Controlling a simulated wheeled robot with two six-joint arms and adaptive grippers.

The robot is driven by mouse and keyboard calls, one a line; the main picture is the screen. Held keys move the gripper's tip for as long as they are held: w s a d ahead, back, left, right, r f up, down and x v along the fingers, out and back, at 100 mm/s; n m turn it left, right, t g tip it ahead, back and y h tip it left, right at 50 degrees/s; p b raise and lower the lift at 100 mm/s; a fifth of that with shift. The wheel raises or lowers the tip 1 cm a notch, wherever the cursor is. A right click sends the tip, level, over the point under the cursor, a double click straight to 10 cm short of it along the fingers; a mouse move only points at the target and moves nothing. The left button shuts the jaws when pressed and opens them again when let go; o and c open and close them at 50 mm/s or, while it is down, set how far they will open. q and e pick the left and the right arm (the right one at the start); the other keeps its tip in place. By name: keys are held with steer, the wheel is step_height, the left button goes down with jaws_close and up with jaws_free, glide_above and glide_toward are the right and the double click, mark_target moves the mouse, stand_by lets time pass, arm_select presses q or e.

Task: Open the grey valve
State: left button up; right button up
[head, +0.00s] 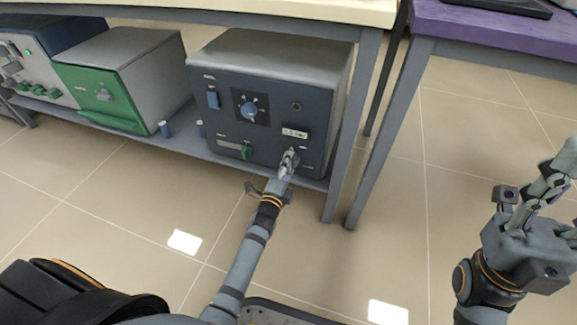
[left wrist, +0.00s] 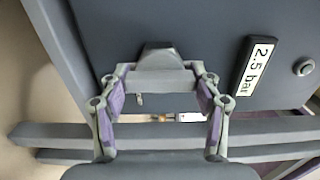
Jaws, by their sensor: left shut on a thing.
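The grey valve (left wrist: 158,53) sits low on the right of the dark blue front panel of a box-shaped device (head: 222,122). In the left wrist view it shows as a dark grey block at the fingertips. In the head view the gripper covers the valve. My right gripper (head: 556,168) hangs empty at the right, away from the device; its finger gap is unclear.
The device stands on a low shelf (head: 185,140) under a table. A round blue dial (head: 249,110), a green valve (head: 246,150) and a "2.5 bar" label (left wrist: 254,66) are on its panel. A green-fronted furnace (head: 103,96) stands left. Table legs (head: 352,130) stand close right.

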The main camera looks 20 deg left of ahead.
arm_select(q)
steer(key=o, duration=1.2)
steer(key=shift+c, duration=0.2)
steer(key=s, duration=1.2)
steer(key=shift+a, duration=0.2)
